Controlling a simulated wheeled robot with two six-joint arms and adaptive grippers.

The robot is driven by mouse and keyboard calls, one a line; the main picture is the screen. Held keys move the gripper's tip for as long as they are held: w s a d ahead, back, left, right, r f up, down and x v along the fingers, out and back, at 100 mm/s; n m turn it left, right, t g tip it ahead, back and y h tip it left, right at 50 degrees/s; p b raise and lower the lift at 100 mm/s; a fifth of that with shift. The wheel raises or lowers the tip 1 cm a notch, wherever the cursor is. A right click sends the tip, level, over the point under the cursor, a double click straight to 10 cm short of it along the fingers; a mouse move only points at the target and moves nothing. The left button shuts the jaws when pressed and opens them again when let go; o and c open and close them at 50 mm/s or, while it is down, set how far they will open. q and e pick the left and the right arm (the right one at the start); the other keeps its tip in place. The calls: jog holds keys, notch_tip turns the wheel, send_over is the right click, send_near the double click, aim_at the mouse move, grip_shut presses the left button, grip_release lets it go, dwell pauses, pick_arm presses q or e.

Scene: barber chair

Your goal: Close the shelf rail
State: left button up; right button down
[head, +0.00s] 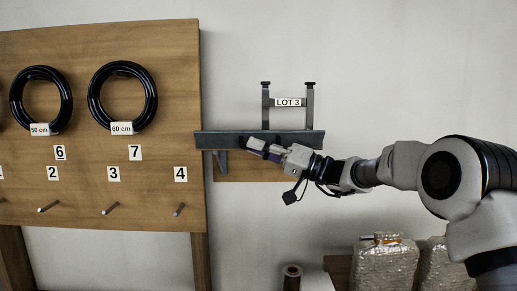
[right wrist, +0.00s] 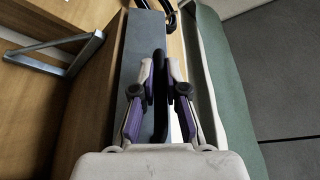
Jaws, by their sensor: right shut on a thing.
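The shelf rail (head: 222,141) is a long dark grey bar across the front of a small wall shelf (head: 240,170), right of the wooden board. It also shows as a grey strip in the right wrist view (right wrist: 139,55). My right gripper (head: 250,146) reaches in from the right at the bar's middle. In the right wrist view its purple-lined fingers (right wrist: 160,95) are shut on a thin dark piece at the rail, whose join to the bar is partly hidden. A grey upright frame (head: 310,105) labelled LOT 3 stands above the bar. My left gripper is not in view.
A wooden board (head: 100,190) on the left carries black hose coils (head: 150,95), number labels and metal pegs (head: 110,208). Wrapped packages (head: 385,265) and a brown roll (head: 292,278) stand below right. The wall above my right arm is clear.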

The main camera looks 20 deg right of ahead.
aim_at(261, 132)
jog(key=shift+r+m+h+b, duration=0.15)
jog(key=shift+m+h+b, duration=0.15)
jog(key=shift+m+b, duration=0.3)
jog(key=shift+w+r+m+t+h+b, duration=0.15)
jog(key=shift+r+m+t+h+b, duration=0.15)
jog(key=shift+m, duration=0.4)
jog(key=shift+w+r+m+h, duration=0.15)
jog(key=shift+r+m+h, duration=0.25)
jog(key=shift+m, duration=0.5)
jog(key=shift+w+d+r+m+h+p, duration=0.1)
jog(key=shift+w+r+m+h+p, duration=0.15)
jog(key=shift+m, duration=0.35)
jog(key=shift+w+r+m+h+p, duration=0.1)
jog(key=shift+r+m+h, duration=0.2)
jog(key=shift+m, duration=0.3)
jog(key=shift+w+d+r+m+h+p, duration=0.15)
jog(key=shift+w+r+m+h+p, duration=0.15)
jog(key=shift+m+p, duration=0.5)
jog(key=c, duration=1.2)
grip_release()
jog(key=shift+w+a+f, duration=0.1)
jog(key=shift+w+a, duration=0.1)
jog(key=shift+a, duration=0.05)
